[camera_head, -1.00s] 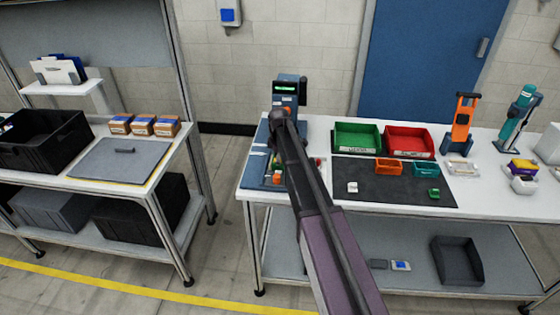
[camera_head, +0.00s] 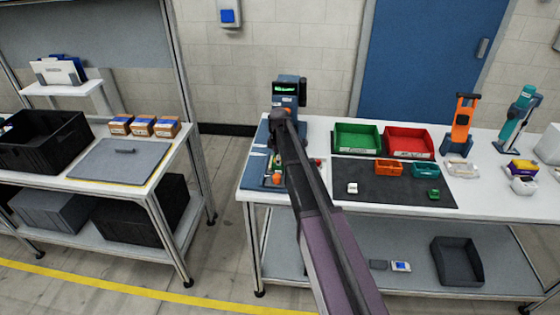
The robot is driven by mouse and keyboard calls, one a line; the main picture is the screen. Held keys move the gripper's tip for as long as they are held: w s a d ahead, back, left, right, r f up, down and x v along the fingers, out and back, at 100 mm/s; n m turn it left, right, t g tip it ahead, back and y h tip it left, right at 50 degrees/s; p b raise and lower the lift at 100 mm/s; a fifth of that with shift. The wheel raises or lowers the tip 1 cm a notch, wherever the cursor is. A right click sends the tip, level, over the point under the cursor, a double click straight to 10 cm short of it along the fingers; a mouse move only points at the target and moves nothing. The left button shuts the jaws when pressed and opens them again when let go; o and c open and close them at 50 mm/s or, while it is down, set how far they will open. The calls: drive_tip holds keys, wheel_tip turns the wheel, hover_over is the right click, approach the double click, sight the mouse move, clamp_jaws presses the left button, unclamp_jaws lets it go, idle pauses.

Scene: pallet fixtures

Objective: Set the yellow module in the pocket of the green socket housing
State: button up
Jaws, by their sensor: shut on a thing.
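My arm reaches from the bottom over the left end of the right-hand bench. My gripper (camera_head: 279,154) is small in the picture, largely covered by my arm, above a blue fixture board (camera_head: 252,178). It is shut on a small yellow piece (camera_head: 277,161), which looks like the yellow module; its exact outline is unclear. Green shows close beside it, probably the green socket housing, partly hidden. I cannot tell whether the module touches the housing or is inside its pocket. An orange part (camera_head: 277,180) lies on the board just below.
A blue device with a lit screen (camera_head: 289,88) stands behind the board. To the right are a green bin (camera_head: 357,150), a red bin (camera_head: 409,155) and a dark mat (camera_head: 390,197) with a white block (camera_head: 352,188) and a small green part (camera_head: 433,194).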

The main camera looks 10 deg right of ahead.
drive_tip(key=shift+o, duration=0.2)
drive_tip(key=shift+f, duration=0.25)
drive_tip(key=o, duration=0.9)
drive_tip(key=shift+o, duration=0.9)
drive_tip(key=shift+w+f, duration=0.1)
drive_tip(key=shift+w, duration=0.05)
drive_tip(key=shift+r, duration=0.25)
drive_tip(key=shift+r+p, duration=0.5)
drive_tip(key=shift+p, duration=0.05)
drive_tip(key=shift+r, duration=0.2)
drive_tip(key=shift+r+p, duration=0.35)
drive_tip(key=shift+p, duration=0.2)
drive_tip(key=shift+r, duration=0.1)
